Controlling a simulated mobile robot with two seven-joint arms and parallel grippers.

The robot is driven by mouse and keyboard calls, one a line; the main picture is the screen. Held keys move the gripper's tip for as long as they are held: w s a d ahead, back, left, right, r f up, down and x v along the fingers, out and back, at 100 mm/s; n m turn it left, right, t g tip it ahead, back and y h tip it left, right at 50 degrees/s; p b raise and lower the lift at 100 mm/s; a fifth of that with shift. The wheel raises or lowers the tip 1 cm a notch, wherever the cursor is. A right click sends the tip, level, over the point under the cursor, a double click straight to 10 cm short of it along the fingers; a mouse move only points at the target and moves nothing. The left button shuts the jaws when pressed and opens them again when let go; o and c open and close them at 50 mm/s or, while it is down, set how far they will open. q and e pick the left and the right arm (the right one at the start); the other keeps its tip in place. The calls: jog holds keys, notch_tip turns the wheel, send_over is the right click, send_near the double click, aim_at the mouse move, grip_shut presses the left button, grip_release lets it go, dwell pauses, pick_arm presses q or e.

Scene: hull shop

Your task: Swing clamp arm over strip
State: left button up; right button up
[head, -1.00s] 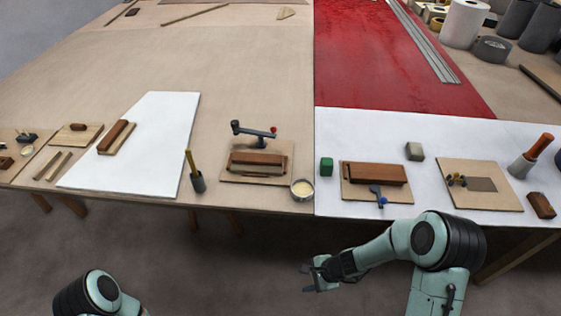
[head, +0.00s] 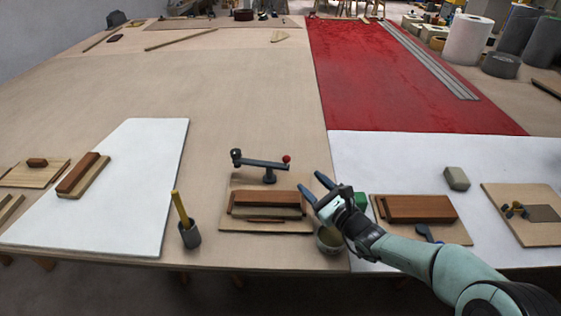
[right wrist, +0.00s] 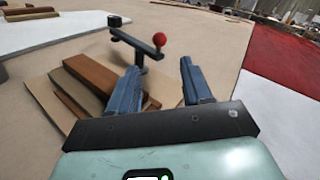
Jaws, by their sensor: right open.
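The clamp arm (head: 262,164) is a dark bar on a short post behind a wooden board (head: 235,224), with a red ball knob (head: 287,159) at its right end and a dark block at its left end. A brown wooden block with a thin strip (head: 265,220) along its front lies on the board, and the bar is not over it. My right gripper (head: 314,188) is open and empty, just right of the board and short of the knob. In the right wrist view, the red knob (right wrist: 159,39) shows beyond and between the open fingers. My left gripper is out of view.
A cup (head: 330,240) stands under my right gripper, partly hidden by it. A second board (head: 455,232) with a brown block lies farther right. A brush pot (head: 190,235) stands at left.

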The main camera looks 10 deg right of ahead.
aim_at(289, 161)
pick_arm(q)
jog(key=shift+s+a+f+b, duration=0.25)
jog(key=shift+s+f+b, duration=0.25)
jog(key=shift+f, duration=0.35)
pick_arm(e)
jog(key=x, duration=1.2)
jog(key=shift+w+a+r, duration=0.1)
jog(key=shift+w+a, duration=0.05)
jog(key=shift+w, duration=0.15)
grip_shut()
